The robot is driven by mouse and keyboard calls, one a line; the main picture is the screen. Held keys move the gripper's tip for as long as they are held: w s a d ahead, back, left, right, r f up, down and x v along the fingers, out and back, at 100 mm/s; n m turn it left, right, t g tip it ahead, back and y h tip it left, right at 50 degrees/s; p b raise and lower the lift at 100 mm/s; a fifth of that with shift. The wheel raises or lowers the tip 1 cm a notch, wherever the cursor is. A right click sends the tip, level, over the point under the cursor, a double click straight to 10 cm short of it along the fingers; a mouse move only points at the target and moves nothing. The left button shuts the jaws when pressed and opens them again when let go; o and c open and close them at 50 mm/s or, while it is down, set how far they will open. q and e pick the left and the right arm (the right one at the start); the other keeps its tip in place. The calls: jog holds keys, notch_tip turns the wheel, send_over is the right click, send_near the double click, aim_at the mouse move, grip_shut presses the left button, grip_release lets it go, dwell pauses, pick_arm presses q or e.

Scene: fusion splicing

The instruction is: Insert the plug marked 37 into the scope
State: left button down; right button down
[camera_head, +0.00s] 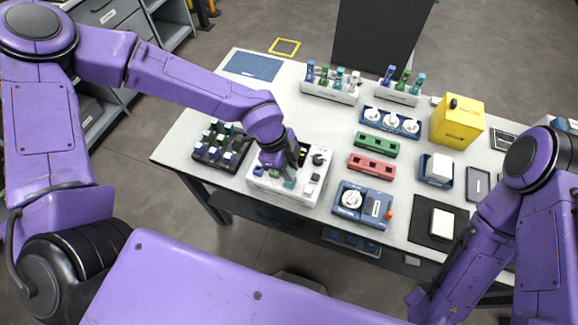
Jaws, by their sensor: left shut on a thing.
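My left gripper (287,169) is low over a white box-shaped device (308,196) near the front of the table. It is shut on a small plug, mostly hidden by the gripper. Teal and green bits show just below the fingers; I cannot tell whether they belong to the plug. The white device has a dark knob (319,159) and small fittings on top; it may be the scope, but no label is readable. A dark rack (207,166) left of it holds several plugs with coloured parts. The number 37 cannot be read anywhere. My right gripper is not visible.
A blue device (374,219) with a white dial stands right of the white device. Green (377,145) and red (371,166) blocks lie behind it. White racks (330,92) of coloured plugs and a yellow box (457,121) stand at the back. Bare tabletop lies behind the dark rack.

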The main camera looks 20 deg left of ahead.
pick_arm(q)
jog(key=shift+f+b, duration=0.7)
jog(key=shift+f, duration=0.15)
dwell(0.6)
jog(key=c, duration=0.9)
grip_release()
notch_tip(320, 180, up, 6)
jog(key=p, duration=0.5)
jog(key=shift+r, duration=0.15)
jog(key=shift+s, duration=0.1)
